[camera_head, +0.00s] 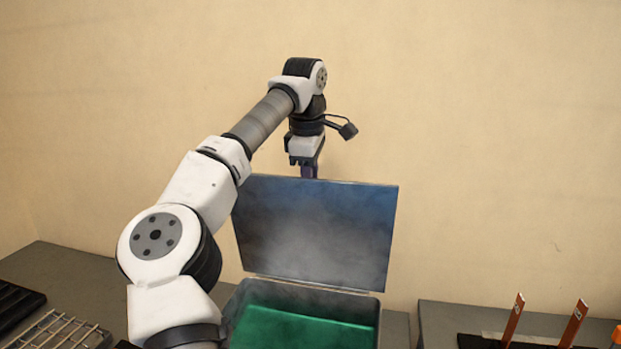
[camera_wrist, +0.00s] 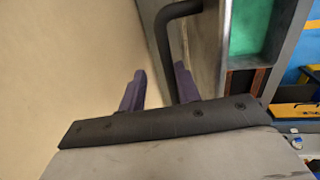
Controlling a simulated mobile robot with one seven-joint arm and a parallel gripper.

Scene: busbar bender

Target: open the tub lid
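The tub (camera_head: 300,298) stands on the grey counter with green showing inside. Its lid (camera_head: 315,230) is raised, standing nearly upright at the back edge. My gripper (camera_head: 309,171) points down at the lid's top edge; its tips are partly hidden behind the lid. In the wrist view, the two purple fingers of my gripper (camera_wrist: 158,82) are apart. A dark bent handle (camera_wrist: 165,40) on the lid runs down close to the right finger; I cannot tell whether it lies between the fingers. The tub's green inside (camera_wrist: 250,27) shows beyond the lid.
A wire rack (camera_head: 58,331) and a dark tray (camera_head: 15,304) lie at the left. Upright copper-coloured bars (camera_head: 514,318) stand on the right-hand counter, with an orange-topped item (camera_head: 617,336) at the edge. The plain wall (camera_head: 480,120) is close behind the lid and my gripper.

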